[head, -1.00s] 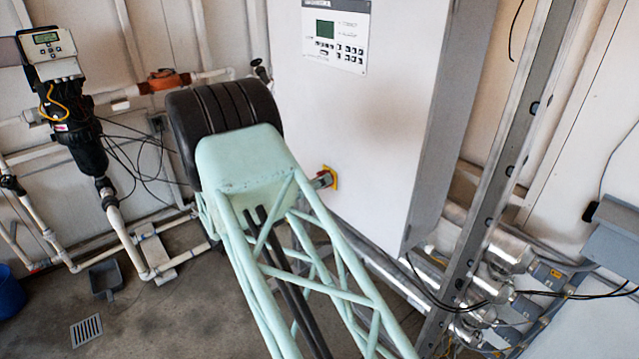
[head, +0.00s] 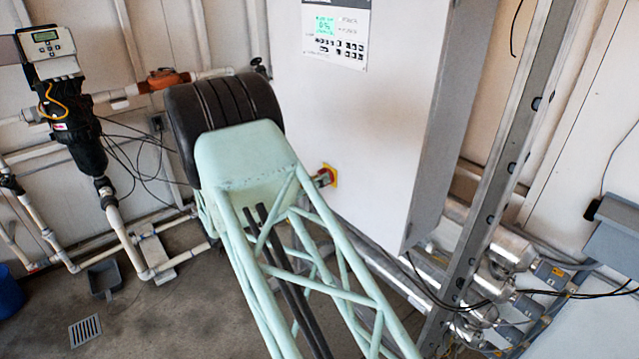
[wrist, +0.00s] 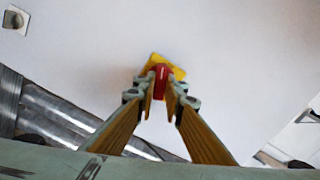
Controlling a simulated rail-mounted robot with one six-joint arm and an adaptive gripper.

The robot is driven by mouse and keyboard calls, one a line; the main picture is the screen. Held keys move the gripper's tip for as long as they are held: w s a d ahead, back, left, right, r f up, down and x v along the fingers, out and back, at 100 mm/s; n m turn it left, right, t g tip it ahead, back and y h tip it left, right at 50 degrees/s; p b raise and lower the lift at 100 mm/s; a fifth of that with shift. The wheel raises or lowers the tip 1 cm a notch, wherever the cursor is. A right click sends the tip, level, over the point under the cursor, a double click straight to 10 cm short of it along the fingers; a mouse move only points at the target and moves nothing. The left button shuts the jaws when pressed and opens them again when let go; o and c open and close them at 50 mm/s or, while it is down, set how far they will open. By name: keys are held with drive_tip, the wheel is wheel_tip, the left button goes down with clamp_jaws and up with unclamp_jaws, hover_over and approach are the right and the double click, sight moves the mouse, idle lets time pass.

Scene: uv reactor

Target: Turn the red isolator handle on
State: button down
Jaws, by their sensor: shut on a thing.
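The red isolator handle (head: 323,178) sits on a yellow plate (head: 334,175) low on the left side of the white cabinet's front. The gripper is shut on the handle. The yellow plate (wrist: 176,70) shows behind it. The handle's bar points roughly up and down in the wrist view.
The white cabinet (head: 370,120) carries a control panel (head: 336,30) with a brightly lit screen. A metal upright (head: 500,170) and metal pipes (head: 500,255) stand to its right. White piping (head: 125,230) and a dosing unit (head: 85,150) are at the left.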

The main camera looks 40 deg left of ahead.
drive_tip(key=m+b, duration=0.2)
drive_tip(key=m, duration=0.2)
drive_tip(key=shift+m, duration=0.3)
idle(0.3)
drive_tip(key=c, duration=2.7)
unclamp_jaws()
drive_tip(key=shift+v, duration=6.05)
drive_tip(key=shift+m, duration=0.3)
